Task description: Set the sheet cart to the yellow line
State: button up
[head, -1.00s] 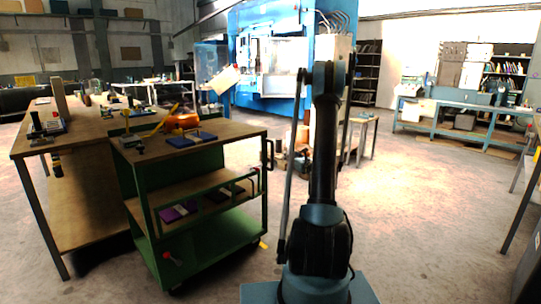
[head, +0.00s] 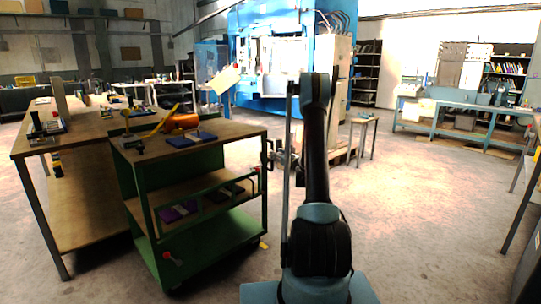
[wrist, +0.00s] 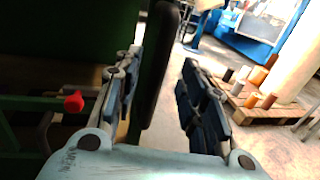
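The green sheet cart (head: 205,258) with brown shelves stands left of my arm in the head view. A lever with a red knob (head: 167,257) shows low on its near end. A short yellow mark (head: 263,244) lies on the floor by the cart's right corner; most of any line is hidden. In the wrist view my gripper (wrist: 162,105) is open, its two fingers apart. A dark upright bar of the cart (wrist: 160,65) shows beyond and between them, with no clear contact. A red knob (wrist: 73,102) is left of the fingers. The head view does not show my gripper clearly.
A wooden workbench (head: 85,205) stands close to the cart's left. A pallet with several rolls (wrist: 265,110) is right of the gripper in the wrist view. A small table (head: 365,122) stands further back. The floor (head: 425,215) to the right is clear.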

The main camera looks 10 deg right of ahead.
jog(key=x, duration=0.5)
jog(key=shift+w, duration=0.2)
jog(key=shift+a, duration=0.1)
grip_shut()
